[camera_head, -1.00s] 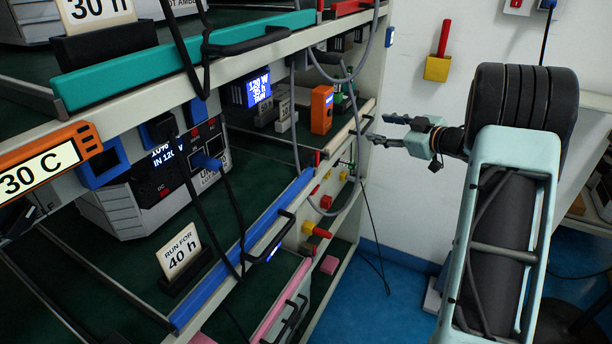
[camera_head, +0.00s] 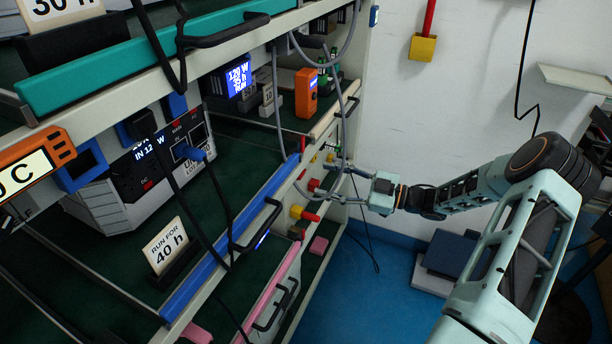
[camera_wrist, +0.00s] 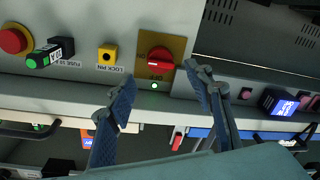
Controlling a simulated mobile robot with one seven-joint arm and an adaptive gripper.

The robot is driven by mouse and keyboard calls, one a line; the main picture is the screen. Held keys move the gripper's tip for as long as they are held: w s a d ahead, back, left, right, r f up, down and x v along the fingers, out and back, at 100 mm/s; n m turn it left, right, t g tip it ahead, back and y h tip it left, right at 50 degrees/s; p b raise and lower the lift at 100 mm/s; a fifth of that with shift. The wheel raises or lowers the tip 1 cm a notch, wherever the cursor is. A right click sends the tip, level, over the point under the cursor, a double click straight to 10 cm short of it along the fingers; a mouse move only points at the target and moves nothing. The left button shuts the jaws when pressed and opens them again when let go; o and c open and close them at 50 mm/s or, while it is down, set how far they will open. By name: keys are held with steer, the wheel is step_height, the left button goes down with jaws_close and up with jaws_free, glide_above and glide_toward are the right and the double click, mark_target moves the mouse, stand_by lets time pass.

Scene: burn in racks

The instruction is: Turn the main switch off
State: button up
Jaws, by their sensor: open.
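The main switch appears to be the red rotary knob (camera_wrist: 160,60) on a brass-coloured plate in the wrist view. A small green light (camera_wrist: 154,86) glows just below it. My gripper (camera_wrist: 160,75) is open and empty, with one finger to the lower left of the knob and the other to its lower right. Both fingers look apart from the knob. In the head view my gripper (camera_head: 347,184) is at the rack's right end, beside red and yellow controls. I cannot tell there which control is the knob.
In the wrist view a yellow lock pin (camera_wrist: 107,55), a green-tipped fuse (camera_wrist: 45,57) and a red button (camera_wrist: 13,40) sit left of the knob. In the head view a grey cable (camera_head: 342,110) hangs near my gripper. Blue floor (camera_head: 370,290) is clear right of the rack.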

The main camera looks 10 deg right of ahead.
mark_target(304, 174)
steer(key=x, duration=0.6)
steer(key=shift+a, duration=0.15)
steer(key=shift+w, duration=0.1)
steer(key=shift+c, duration=0.3)
steer(key=c, duration=1.1)
